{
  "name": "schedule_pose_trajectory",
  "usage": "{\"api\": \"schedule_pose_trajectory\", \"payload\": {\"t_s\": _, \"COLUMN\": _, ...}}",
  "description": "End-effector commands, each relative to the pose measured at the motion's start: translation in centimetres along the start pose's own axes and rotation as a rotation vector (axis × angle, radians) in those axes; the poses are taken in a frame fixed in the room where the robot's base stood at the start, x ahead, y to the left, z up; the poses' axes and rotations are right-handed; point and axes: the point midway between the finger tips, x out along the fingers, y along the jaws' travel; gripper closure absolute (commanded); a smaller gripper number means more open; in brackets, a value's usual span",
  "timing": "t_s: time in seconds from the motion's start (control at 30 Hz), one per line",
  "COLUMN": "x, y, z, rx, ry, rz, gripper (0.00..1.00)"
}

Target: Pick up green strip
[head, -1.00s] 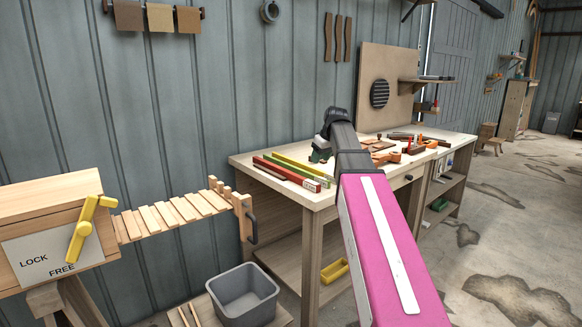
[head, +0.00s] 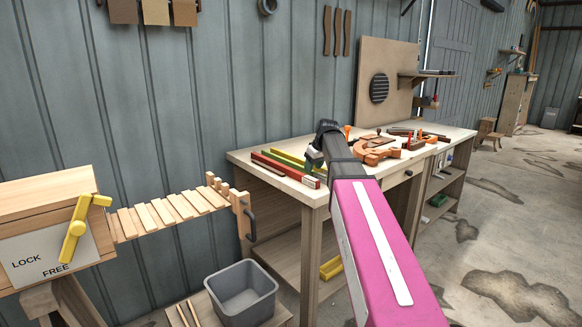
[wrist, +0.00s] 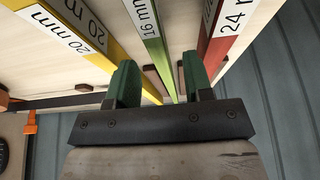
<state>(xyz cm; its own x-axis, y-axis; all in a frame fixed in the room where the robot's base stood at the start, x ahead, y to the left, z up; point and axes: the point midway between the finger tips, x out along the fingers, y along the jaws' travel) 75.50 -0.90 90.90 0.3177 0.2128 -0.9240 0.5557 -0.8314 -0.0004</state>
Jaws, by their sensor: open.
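The green strip (wrist: 152,42), labelled 16 mm, lies on the workbench between a yellow strip (wrist: 85,40) labelled 20 mm and a red strip (wrist: 222,35) labelled 24 mm. My gripper (wrist: 160,72) is open and empty. In the wrist view its two green fingers stand on either side of the green strip's line, with a gap to each side. I cannot tell how far the fingertips are above it. In the head view my gripper (head: 314,158) is over the right end of the strips and hides part of them.
The workbench (head: 330,187) also holds orange clamps (head: 375,152) and other tools to the right of my arm. A slatted wooden rack (head: 165,211) with a yellow lever (head: 76,229) stands at left. A grey bin (head: 241,290) is below, and a wall is behind.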

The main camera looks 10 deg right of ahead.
Motion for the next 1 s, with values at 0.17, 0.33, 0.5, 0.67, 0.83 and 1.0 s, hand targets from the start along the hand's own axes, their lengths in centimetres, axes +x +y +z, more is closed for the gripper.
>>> {"api": "schedule_pose_trajectory", "payload": {"t_s": 0.17, "x": 2.5, "y": 0.0, "z": -0.1, "rx": 0.000, "ry": -0.001, "rz": -0.001, "gripper": 0.53}}
{"api": "schedule_pose_trajectory", "payload": {"t_s": 0.33, "x": 3.1, "y": 0.1, "z": -0.1, "rx": 0.000, "ry": 0.001, "rz": 0.001, "gripper": 0.53}}
{"api": "schedule_pose_trajectory", "payload": {"t_s": 0.5, "x": 3.0, "y": 0.1, "z": -0.1, "rx": 0.000, "ry": 0.001, "rz": 0.001, "gripper": 0.66}}
{"api": "schedule_pose_trajectory", "payload": {"t_s": 0.67, "x": 3.0, "y": 0.1, "z": -0.1, "rx": 0.000, "ry": 0.000, "rz": 0.001, "gripper": 1.00}}
{"api": "schedule_pose_trajectory", "payload": {"t_s": 0.83, "x": 3.0, "y": 0.1, "z": -0.1, "rx": 0.000, "ry": 0.001, "rz": 0.001, "gripper": 1.00}}
{"api": "schedule_pose_trajectory", "payload": {"t_s": 1.0, "x": 2.9, "y": 0.1, "z": -0.1, "rx": 0.000, "ry": 0.001, "rz": 0.001, "gripper": 1.00}}
